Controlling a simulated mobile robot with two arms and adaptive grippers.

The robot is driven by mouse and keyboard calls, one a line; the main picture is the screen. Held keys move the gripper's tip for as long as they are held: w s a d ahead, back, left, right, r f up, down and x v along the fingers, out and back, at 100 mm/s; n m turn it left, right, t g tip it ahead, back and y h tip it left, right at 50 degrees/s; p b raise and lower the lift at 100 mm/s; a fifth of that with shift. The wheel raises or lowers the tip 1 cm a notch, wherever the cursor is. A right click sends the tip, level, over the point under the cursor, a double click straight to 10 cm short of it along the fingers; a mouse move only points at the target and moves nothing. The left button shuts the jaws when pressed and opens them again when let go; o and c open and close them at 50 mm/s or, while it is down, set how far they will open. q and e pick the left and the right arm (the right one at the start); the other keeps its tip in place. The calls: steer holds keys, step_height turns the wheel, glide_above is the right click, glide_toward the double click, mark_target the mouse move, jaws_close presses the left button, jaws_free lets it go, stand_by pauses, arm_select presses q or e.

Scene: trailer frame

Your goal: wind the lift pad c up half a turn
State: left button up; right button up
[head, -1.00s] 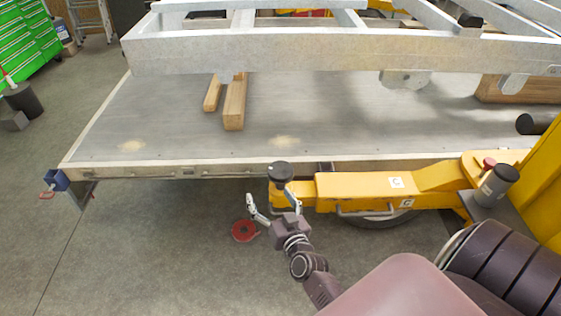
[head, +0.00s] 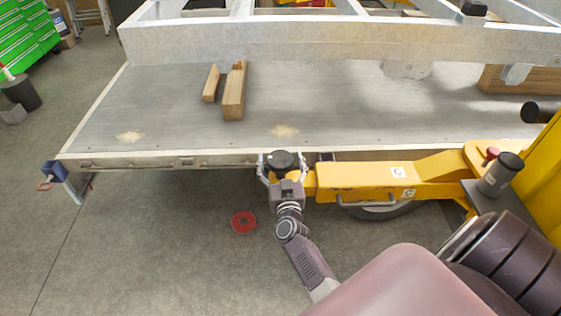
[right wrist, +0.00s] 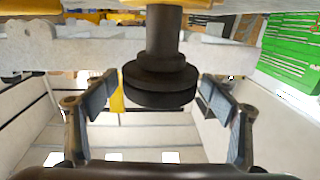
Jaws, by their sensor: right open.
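Lift pad c (head: 283,160) is a round black pad at the end of the yellow lift arm (head: 365,181) marked C, at the edge of the grey platform. In the right wrist view the black pad (right wrist: 160,82) with its stem shows between the fingers. My right gripper (head: 283,170) is open, one finger on each side of the pad. In the right wrist view a gap shows between the pad and each finger (right wrist: 158,95). The pad's underside is hidden in the head view. My left gripper is not in view.
The grey platform (head: 170,110) carries two wooden blocks (head: 233,95). A galvanised frame (head: 200,45) spans above it. A red disc (head: 243,222) lies on the floor left of my right arm. The floor (head: 150,250) at the left front is clear.

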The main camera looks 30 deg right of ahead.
steer(key=c, duration=1.2)
steer(key=shift+d+r+n+t+y, duration=0.15)
steer(key=shift+n+t+y, duration=0.15)
steer(key=shift+n+y, duration=0.3)
steer(key=shift+y, duration=0.6)
steer(key=shift+w, duration=0.1)
steer(key=o, duration=1.2)
